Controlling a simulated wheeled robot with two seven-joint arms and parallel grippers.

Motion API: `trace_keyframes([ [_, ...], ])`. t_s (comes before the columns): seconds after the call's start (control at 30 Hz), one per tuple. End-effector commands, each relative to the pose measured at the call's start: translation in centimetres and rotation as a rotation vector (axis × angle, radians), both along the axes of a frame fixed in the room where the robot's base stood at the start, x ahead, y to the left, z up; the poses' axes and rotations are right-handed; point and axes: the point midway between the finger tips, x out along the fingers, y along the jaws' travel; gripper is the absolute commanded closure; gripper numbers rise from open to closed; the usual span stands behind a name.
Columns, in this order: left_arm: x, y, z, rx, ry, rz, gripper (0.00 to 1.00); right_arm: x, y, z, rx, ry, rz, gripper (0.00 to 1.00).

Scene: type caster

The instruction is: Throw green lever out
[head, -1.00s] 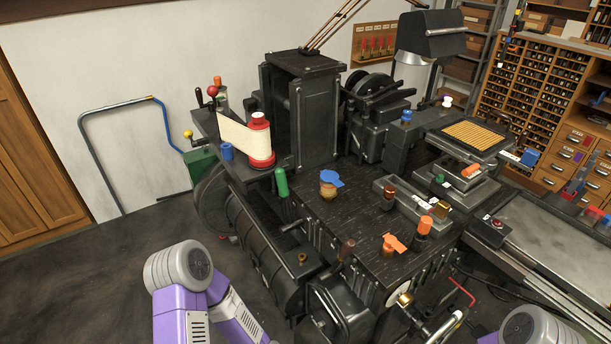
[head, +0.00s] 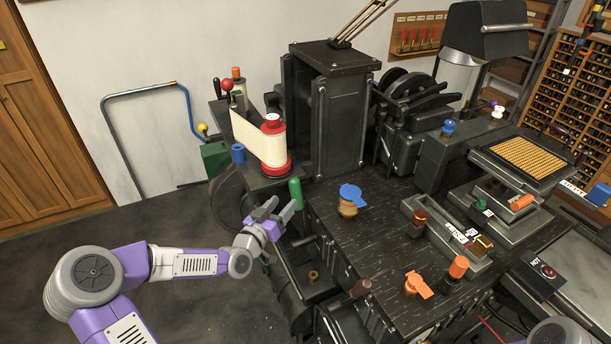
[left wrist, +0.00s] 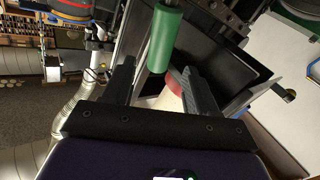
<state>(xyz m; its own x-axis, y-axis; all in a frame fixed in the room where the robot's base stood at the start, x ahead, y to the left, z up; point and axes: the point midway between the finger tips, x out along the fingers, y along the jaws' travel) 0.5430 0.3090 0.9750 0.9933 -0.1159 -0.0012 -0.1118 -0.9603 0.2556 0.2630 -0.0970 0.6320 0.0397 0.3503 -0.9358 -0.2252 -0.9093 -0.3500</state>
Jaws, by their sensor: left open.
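The green lever (head: 295,194) is a short upright cylinder at the left front edge of the dark machine, in front of the red-and-cream spool. It also shows in the left wrist view (left wrist: 163,40), ahead of and between the two dark fingers. My left gripper (head: 282,208) is open, with its fingertips close beside the lever's lower part in the head view. In the left wrist view the left gripper (left wrist: 158,75) holds nothing. Whether the fingers touch the lever I cannot tell. My right gripper is not in view.
The spool (head: 274,148) and a blue knob (head: 238,153) stand behind the lever. Orange knobs (head: 418,284) stand nearer. Open floor lies at the left.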

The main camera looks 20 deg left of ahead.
Motion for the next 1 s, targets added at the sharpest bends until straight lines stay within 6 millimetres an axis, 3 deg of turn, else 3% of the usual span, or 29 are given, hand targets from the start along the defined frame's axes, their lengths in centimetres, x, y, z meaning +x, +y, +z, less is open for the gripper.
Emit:
trace_keyframes([
  [0.17,1.5,-0.2,-0.1,-0.002,-0.002,0.000,0.42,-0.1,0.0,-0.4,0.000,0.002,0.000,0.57],
  [0.5,6.4,-0.7,-0.2,-0.002,0.000,0.000,0.42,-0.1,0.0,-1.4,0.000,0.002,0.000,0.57],
  [0.93,7.5,-0.8,-0.1,-0.001,0.002,0.000,0.42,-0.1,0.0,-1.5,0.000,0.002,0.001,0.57],
  [1.0,7.5,-0.9,-0.1,-0.001,0.002,0.000,0.53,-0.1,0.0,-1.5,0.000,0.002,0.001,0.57],
])
